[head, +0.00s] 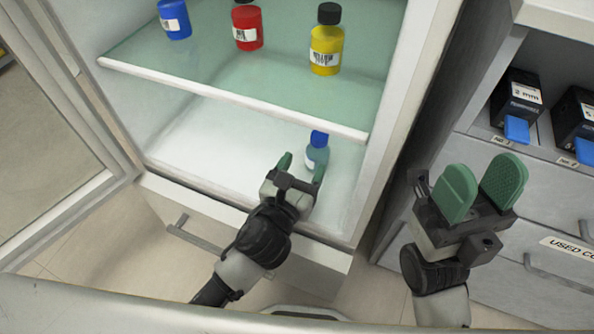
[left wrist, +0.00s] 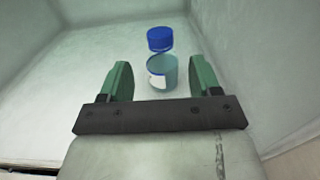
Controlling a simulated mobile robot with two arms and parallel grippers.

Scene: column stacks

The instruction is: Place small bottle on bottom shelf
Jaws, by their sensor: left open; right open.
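The small bottle (head: 317,155) has a blue cap, a clear blue-green body and a white label. It stands upright on the bottom shelf (head: 215,145) of the open cabinet, near the front right. In the left wrist view the small bottle (left wrist: 162,70) is just beyond the fingertips, roughly centred between them. My left gripper (head: 302,168) is open and empty at the front of the bottom shelf; it also shows in the left wrist view (left wrist: 160,80). My right gripper (head: 480,188) is open and empty outside the cabinet, to the right.
The glass upper shelf (head: 230,98) holds a blue bottle (head: 174,18), a red bottle (head: 247,26) and a yellow bottle (head: 326,42). The cabinet's right wall is close to the small bottle. Boxes (head: 516,100) stand in a unit at right. The bottom shelf's left side is clear.

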